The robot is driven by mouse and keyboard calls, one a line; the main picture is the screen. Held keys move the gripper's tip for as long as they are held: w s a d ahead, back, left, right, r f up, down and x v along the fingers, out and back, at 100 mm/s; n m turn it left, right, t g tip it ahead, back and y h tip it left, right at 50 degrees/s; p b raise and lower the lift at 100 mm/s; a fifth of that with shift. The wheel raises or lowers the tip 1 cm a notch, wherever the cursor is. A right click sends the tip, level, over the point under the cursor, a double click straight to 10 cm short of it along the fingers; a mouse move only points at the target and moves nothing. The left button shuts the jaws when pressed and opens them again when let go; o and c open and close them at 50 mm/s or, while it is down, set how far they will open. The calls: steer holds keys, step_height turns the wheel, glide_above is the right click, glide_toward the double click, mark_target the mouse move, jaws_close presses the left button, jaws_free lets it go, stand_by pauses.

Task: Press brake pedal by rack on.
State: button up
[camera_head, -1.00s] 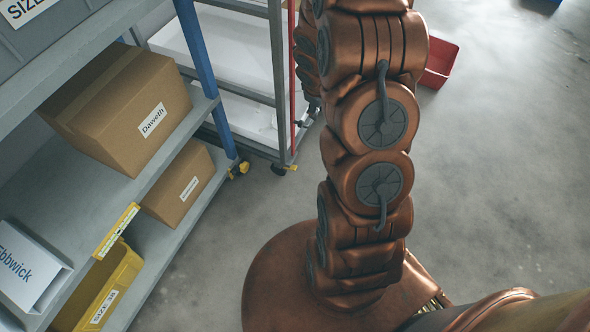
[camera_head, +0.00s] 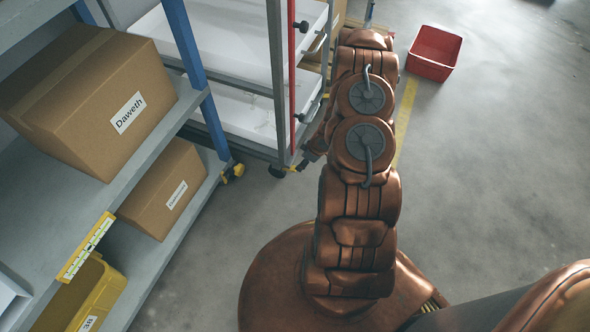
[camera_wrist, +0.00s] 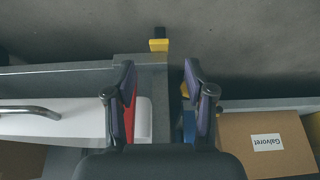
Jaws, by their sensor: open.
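A small yellow brake pedal (camera_wrist: 158,45) with a black part behind it sticks out from the corner of a grey frame in the wrist view. In the head view, yellow pedals show low at the blue-posted rack (camera_head: 232,172) and at the foot of the grey cart (camera_head: 301,165). My gripper (camera_wrist: 160,72) is open and empty, its two fingers apart. The pedal in the wrist view lies beyond the fingertips, between their lines, with no visible contact. Whether any pedal is pressed down I cannot tell. In the head view my arm hides most of the gripper.
The cart with white trays (camera_head: 240,45) stands left of my arm, beside the rack holding cardboard boxes (camera_head: 95,105) and a yellow bin (camera_head: 85,295). A red bin (camera_head: 434,53) lies on the floor at upper right. The floor right of my arm is largely clear.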

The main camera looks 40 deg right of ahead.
steer(key=shift+b+x, duration=1.2)
steer(key=shift+x, duration=2.7)
steer(key=shift+d, duration=0.1)
jaws_close()
